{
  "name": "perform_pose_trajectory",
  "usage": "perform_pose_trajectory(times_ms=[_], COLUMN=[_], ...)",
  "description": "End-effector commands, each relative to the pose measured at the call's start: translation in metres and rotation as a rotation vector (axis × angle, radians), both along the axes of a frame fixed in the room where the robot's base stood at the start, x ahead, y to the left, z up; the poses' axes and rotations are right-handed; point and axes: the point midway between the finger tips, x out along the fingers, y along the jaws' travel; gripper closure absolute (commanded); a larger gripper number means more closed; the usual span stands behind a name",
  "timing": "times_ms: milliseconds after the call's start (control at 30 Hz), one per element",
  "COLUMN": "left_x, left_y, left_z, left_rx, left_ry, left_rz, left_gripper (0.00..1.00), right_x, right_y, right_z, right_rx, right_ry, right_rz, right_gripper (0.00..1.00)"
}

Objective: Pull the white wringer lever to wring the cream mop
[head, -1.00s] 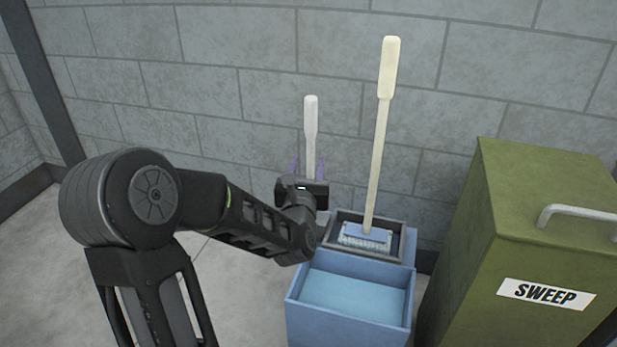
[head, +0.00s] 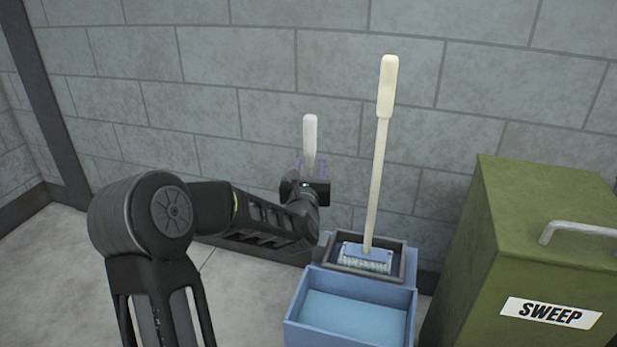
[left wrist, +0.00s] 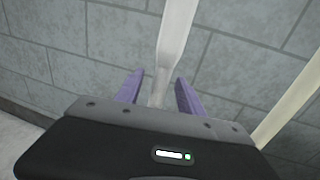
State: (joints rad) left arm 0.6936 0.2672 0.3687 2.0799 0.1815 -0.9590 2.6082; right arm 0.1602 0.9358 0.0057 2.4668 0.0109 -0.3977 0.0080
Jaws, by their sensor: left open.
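The white wringer lever (head: 310,136) stands upright beside the wringer, left of the mop in the head view. My left gripper (head: 311,167) is at the lever with its purple fingers open, one on each side. In the left wrist view the lever (left wrist: 172,50) passes between the two fingers (left wrist: 158,92), with a gap visible to the right finger. The cream mop (head: 377,170) stands nearly upright, its blue head (head: 365,257) in the dark wringer tray (head: 403,265) on the blue bucket (head: 350,334). The lever's lower part is hidden behind my gripper. My right gripper is not in view.
An olive green bin (head: 500,240) with a SWEEP label and metal handle stands at the right. A grey block wall (head: 240,60) is close behind everything. The mop handle (left wrist: 290,100) is to the right of my gripper. Floor is clear at the left.

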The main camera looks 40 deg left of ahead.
Motion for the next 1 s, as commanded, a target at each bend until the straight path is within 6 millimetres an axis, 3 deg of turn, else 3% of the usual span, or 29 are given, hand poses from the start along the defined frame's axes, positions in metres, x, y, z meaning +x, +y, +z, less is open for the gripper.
perform_pose_trajectory(times_ms=[300,867,1000], left_x=[0.003,0.0028,0.0028], left_y=[0.0016,0.0016,0.0016], left_z=[0.0003,0.0002,0.0003], left_rx=[0.0,0.0,0.0], left_ry=[0.0,0.0,0.0], left_rz=[0.0,0.0,0.0], left_gripper=[0.55,1.0,1.0], right_x=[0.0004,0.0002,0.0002], right_y=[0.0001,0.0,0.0], right_z=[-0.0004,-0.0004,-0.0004], right_rx=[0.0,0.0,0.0], right_ry=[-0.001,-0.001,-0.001], right_rz=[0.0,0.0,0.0], right_gripper=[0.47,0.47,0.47])
